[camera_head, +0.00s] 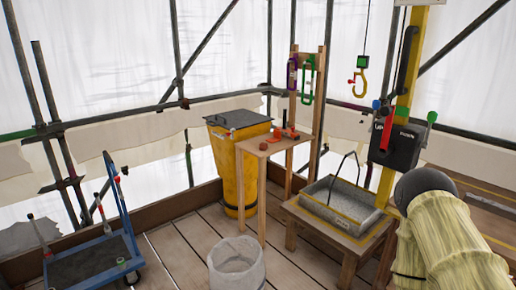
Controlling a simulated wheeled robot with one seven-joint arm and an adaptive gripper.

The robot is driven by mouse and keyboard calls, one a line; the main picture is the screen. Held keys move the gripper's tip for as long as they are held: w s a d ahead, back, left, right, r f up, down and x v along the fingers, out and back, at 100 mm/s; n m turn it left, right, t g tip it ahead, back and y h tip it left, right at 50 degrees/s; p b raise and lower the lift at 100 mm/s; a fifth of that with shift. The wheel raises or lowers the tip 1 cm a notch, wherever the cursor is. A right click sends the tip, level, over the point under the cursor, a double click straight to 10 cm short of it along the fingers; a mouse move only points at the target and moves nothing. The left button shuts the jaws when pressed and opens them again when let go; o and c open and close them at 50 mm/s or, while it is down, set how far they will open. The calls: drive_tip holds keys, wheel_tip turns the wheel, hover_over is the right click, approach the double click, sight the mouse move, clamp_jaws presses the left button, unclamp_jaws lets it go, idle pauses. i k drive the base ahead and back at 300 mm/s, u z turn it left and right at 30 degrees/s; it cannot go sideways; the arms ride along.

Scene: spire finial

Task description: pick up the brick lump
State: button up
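A small reddish-brown lump (263,146), which looks like the brick lump, lies near the front left edge of a small wooden stand (262,158). A second small reddish piece (277,132) lies behind it; it is too small to tell what it is. My arm, in a pale yellow ribbed sleeve, shows at the lower right, well to the right of the stand. My gripper is not in view, so I cannot see whether it is open or shut.
Behind is a yellow bin (232,170); in front, a whitish bucket (236,268). A grey trough (345,222) on a low bench stands right, a blue trolley (128,215) left. Plank floor between is clear.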

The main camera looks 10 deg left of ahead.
sight(263, 146)
drive_tip(key=u, duration=0.8)
drive_tip(key=i, duration=0.75)
drive_tip(key=u, duration=1.2)
drive_tip(key=i, duration=1.4)
drive_tip(key=z, duration=0.6)
drive_tip(key=i, duration=1)
drive_tip(key=z, duration=1)
